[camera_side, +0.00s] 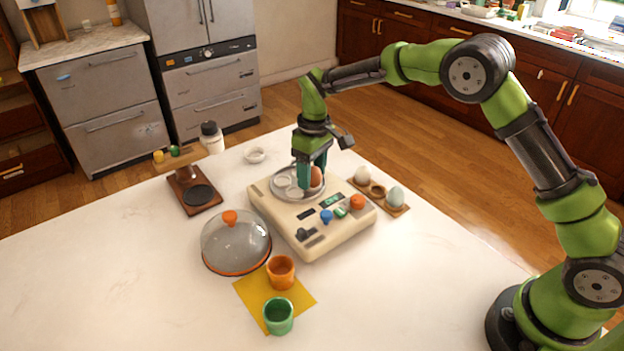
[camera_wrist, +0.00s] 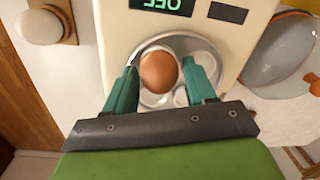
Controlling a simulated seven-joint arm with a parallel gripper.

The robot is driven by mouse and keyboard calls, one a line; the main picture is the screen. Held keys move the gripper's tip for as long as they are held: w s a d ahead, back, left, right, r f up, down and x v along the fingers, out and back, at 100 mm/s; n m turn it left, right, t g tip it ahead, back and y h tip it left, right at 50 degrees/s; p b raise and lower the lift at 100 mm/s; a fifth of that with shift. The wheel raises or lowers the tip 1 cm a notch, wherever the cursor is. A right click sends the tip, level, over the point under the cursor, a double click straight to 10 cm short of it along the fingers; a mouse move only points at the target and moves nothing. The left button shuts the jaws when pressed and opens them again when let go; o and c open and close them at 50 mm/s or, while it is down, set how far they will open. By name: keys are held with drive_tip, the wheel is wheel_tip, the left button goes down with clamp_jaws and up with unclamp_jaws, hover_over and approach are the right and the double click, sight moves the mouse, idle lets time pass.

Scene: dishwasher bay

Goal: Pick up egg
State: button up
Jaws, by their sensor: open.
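A brown egg (camera_side: 316,176) sits in the round metal tray (camera_side: 279,193) on top of a cream egg cooker (camera_side: 312,236). In the wrist view the brown egg (camera_wrist: 158,73) lies between the teal fingers of my gripper (camera_wrist: 160,68). The fingers are open, one on each side of the egg; I cannot tell whether either touches it. In the side view my gripper (camera_side: 309,182) points down into the tray and partly hides the egg. A white egg (camera_side: 362,174) and a pale green egg (camera_side: 396,195) sit on a wooden holder (camera_side: 376,190) to the right.
A glass lid (camera_side: 236,247) with an orange knob lies left of the cooker. An orange cup (camera_side: 281,272) and a green cup (camera_side: 279,316) stand on a yellow cloth (camera_side: 300,297). The counter's left front is clear.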

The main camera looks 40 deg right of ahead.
drive_tip(key=c, duration=0.4)
drive_tip(key=shift+r, duration=0.15)
